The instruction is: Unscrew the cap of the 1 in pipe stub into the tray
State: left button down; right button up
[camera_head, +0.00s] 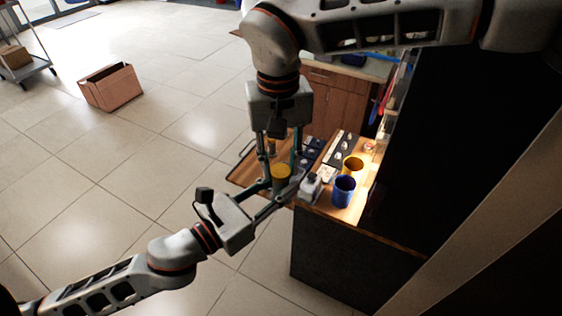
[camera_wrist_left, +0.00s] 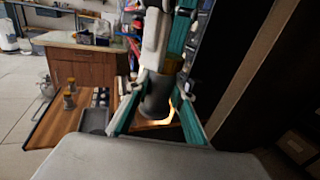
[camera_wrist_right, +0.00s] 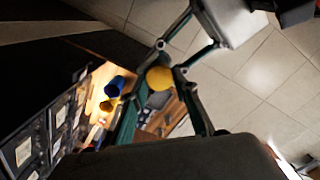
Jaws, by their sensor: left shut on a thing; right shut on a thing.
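The pipe stub is a grey cylinder (camera_head: 281,188) with a yellow cap (camera_head: 281,171) on top, held roughly upright at the counter's near edge. My left gripper (camera_head: 274,192) is shut around the grey body, which also fills the space between its fingers in the left wrist view (camera_wrist_left: 156,101). My right gripper (camera_head: 281,166) reaches down from above and is shut on the yellow cap, seen between its fingertips in the right wrist view (camera_wrist_right: 159,78). Whether a gap parts cap and stub is not clear. A dark grey tray-like piece (camera_wrist_left: 93,121) lies on the wood, partly hidden.
A blue cup (camera_head: 343,191) and a yellow cup (camera_head: 353,163) stand right of the stub. A small grey object (camera_head: 310,188) is close beside it. Two small yellow-topped pieces (camera_wrist_left: 69,95) stand on the wood. A dark panel rises at right; open floor lies left.

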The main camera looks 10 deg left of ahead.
jog(key=n, duration=0.3)
jog(key=o, duration=1.2)
jog(key=shift+r, duration=0.1)
